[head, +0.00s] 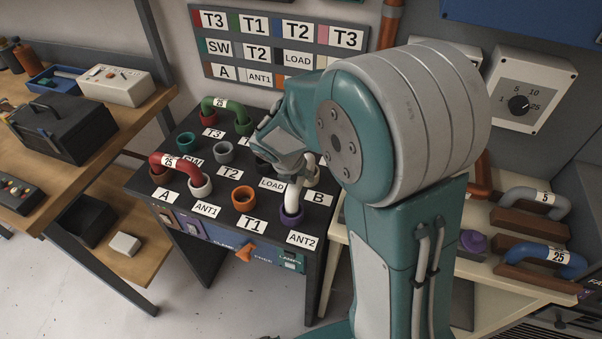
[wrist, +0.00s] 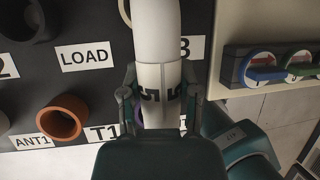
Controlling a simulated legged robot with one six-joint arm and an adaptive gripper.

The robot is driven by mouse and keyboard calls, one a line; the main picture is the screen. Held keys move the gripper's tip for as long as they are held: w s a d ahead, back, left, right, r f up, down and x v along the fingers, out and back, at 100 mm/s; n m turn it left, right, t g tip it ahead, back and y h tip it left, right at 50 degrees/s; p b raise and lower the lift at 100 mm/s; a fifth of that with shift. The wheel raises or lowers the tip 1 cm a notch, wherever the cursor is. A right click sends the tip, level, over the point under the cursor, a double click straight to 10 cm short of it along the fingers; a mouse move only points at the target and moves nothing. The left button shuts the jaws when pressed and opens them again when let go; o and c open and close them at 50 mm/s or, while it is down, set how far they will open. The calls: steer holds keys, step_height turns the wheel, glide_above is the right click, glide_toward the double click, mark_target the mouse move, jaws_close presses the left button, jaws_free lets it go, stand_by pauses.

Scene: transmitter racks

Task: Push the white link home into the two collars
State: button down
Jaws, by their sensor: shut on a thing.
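The white link (head: 293,195) is a bent tube with a dark-marked label band. In the head view its near leg stands at the purple collar (head: 291,217) by the ANT2 label; I cannot tell how deep it sits. My gripper (head: 290,165) is shut on the link. In the wrist view the fingers (wrist: 157,97) press on both sides of the white link (wrist: 155,45) at its band. A sliver of the purple collar (wrist: 137,112) shows beside it.
A red link (head: 180,162) and a green link (head: 226,108) stand in collars on the dark panel (head: 215,205). An empty orange collar (head: 243,198) is left of the white link. Grey (head: 535,200) and blue (head: 550,259) links lie on the right bench.

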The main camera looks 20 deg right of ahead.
steer(key=shift+f, duration=0.3)
steer(key=shift+c, duration=1.2)
jaws_free()
steer(key=v, duration=1.2)
